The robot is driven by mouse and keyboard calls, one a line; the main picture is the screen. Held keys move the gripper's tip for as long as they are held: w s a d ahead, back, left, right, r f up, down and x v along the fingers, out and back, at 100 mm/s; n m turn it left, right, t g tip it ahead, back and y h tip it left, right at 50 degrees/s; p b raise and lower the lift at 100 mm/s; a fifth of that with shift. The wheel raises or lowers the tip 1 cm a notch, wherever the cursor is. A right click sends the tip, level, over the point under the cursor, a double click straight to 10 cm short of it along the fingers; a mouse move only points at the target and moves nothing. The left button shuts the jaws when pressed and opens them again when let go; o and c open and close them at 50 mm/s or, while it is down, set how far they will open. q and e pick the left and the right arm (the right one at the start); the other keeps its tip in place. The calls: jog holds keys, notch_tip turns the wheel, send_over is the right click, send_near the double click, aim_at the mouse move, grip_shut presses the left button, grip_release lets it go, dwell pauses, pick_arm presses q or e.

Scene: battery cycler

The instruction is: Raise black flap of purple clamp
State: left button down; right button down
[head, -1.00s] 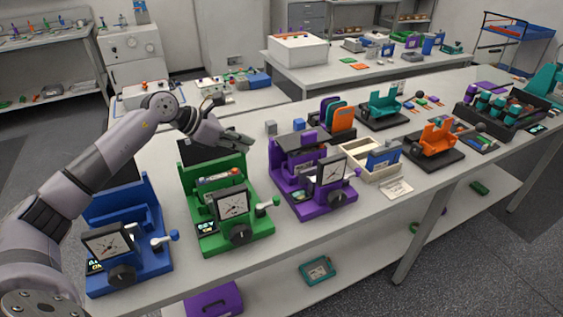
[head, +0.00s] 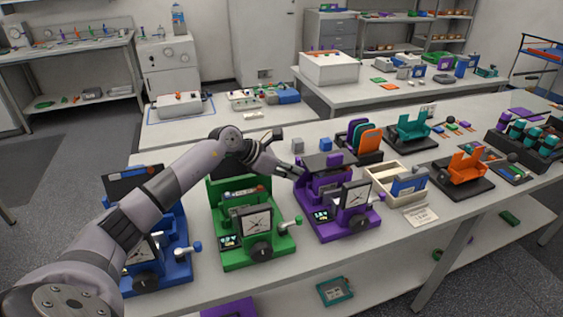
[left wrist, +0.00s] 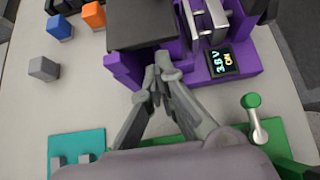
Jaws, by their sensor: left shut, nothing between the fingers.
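The purple clamp (head: 340,222) stands on the bench, right of the green clamp. Its black flap (head: 322,161) lies roughly level across the top rear of the clamp. In the left wrist view the flap (left wrist: 141,27) is a dark plate at the top, above the purple body (left wrist: 123,70). My left gripper (head: 299,174) is shut and empty, at the left side of the purple clamp. In the left wrist view its fingertips (left wrist: 160,62) are together at the flap's near edge, and I cannot tell whether they touch it. My right gripper is out of view.
The green clamp (head: 266,240) and blue clamp (head: 170,265) stand to the left, under and beside my arm. Small grey (head: 297,146) and blue (head: 326,144) blocks lie behind the purple clamp.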

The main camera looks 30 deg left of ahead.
aim_at(308, 164)
pick_arm(q)
jog(key=shift+x, duration=1.2)
jog(key=shift+r, duration=0.3)
jog(key=shift+r+b, duration=0.15)
jog(key=shift+b, duration=0.2)
jog(key=shift+w+a+r+b, duration=0.15)
jog(key=shift+r+b, duration=0.75)
jog(key=shift+w+a+r+b, duration=0.1)
jog(key=shift+a+r+b, duration=0.05)
jog(key=shift+r+b, duration=0.7)
jog(key=shift+a+r, duration=0.1)
jog(key=shift+r, duration=0.05)
